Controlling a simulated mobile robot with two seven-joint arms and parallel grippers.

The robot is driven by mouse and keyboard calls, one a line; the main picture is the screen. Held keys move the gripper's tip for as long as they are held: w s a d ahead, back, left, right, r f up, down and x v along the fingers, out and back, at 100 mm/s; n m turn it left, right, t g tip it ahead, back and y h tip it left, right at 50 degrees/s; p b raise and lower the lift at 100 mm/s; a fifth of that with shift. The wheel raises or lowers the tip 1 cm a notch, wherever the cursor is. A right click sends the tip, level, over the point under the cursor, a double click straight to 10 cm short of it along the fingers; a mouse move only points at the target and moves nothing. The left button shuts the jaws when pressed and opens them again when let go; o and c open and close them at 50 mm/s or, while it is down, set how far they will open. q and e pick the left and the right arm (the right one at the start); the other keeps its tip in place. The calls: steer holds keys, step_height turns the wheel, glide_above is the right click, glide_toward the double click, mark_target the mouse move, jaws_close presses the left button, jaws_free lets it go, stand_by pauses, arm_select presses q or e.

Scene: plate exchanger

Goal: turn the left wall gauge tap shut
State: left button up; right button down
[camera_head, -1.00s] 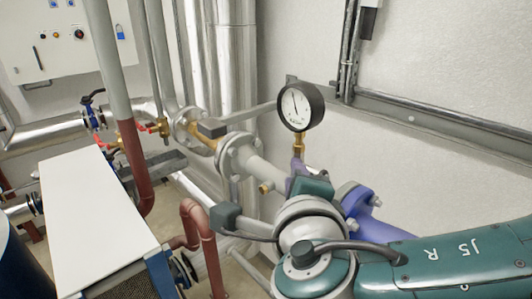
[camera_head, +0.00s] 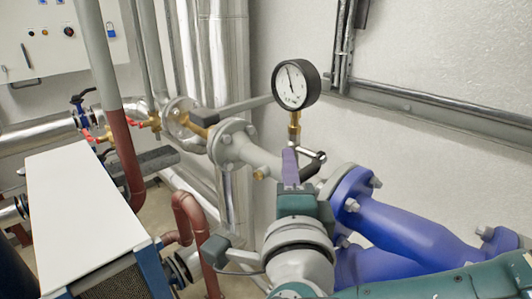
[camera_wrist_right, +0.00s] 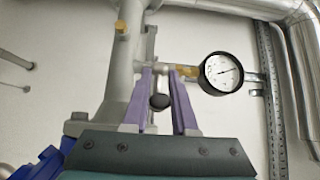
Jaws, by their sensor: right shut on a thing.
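The wall gauge (camera_head: 296,85) is a round black-rimmed dial with a white face, on a brass stem (camera_head: 294,122) above the grey pipe. Below it is the small metal tap, with a lever (camera_head: 310,157) that has a dark end. My right gripper (camera_head: 290,160), with purple fingers, reaches up to the tap from below. In the right wrist view the fingers (camera_wrist_right: 159,78) stand either side of a dark knob (camera_wrist_right: 159,101), which I take as the handle's end, and are shut on it. The gauge (camera_wrist_right: 221,73) shows right of them. My left gripper is out of view.
A blue flanged pipe (camera_head: 410,232) runs close to the right of my right gripper. A grey pipe with a flange (camera_head: 235,145) lies behind it. A white-topped unit (camera_head: 85,210) and red-brown pipes (camera_head: 190,215) stand left. The wall (camera_head: 430,50) behind is mostly bare.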

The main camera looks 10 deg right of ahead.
steer(key=shift+d+f, duration=0.1)
steer(key=c, duration=0.7)
jaws_free()
steer(key=s+a, duration=0.1)
steer(key=s, duration=0.8)
steer(key=shift+s+a, duration=0.15)
steer(key=shift+s, duration=0.25)
